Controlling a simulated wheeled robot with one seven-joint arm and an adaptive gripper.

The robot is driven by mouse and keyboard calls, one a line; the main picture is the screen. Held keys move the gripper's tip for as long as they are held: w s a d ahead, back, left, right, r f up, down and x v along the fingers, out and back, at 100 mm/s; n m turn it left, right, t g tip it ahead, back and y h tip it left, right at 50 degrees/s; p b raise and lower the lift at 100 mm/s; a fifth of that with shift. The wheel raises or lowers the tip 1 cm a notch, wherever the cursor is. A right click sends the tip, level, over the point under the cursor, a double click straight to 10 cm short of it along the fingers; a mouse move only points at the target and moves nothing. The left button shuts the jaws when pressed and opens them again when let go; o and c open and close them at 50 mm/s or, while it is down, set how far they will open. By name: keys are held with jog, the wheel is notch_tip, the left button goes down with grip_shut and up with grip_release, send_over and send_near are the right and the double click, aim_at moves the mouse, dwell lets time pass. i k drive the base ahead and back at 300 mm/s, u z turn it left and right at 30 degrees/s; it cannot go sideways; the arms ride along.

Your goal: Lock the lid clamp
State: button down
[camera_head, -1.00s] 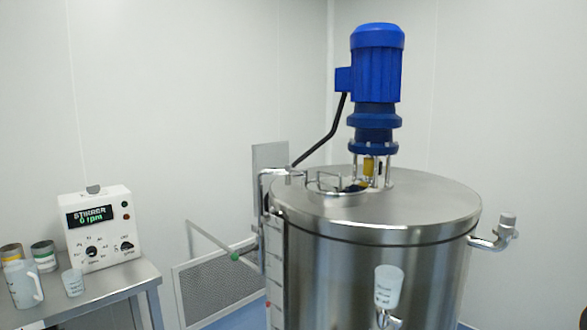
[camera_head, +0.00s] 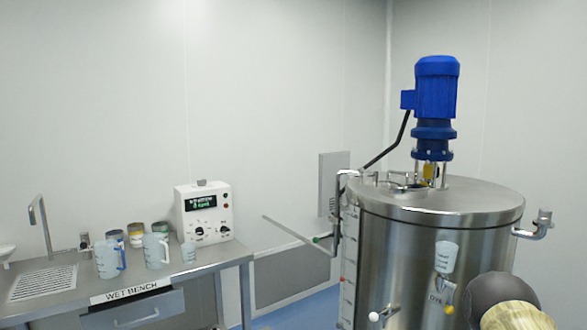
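The steel tank (camera_head: 395,265) stands at the right with its flat round lid (camera_head: 455,200) seated on top. A bent metal fitting with a short upright cylinder (camera_head: 541,220) sticks out at the right of the rim. A bent metal pipe (camera_head: 340,185) and a small bracket (camera_head: 392,176) show at the left of the lid. I cannot tell which of these fittings is the lid clamp, or whether it is locked. My gripper is not in view. A dark rounded part with a beige section, likely of my arm, shows at the lower right, in front of the tank.
A blue stirrer motor (camera_head: 437,85) stands on the lid. A small cup (camera_head: 446,257) hangs on the tank front above a valve (camera_head: 440,290). At the left, the wet bench (camera_head: 215,262) holds jugs, tins and the stirrer control box (camera_head: 205,212). A thin bar (camera_head: 290,232) juts out left of the tank.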

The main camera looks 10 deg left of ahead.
aim_at(361, 170)
jog(key=u, duration=0.15)
jog(key=k, duration=0.35)
jog(key=u, duration=0.9)
jog(key=i, duration=1.6)
jog(key=z, duration=0.85)
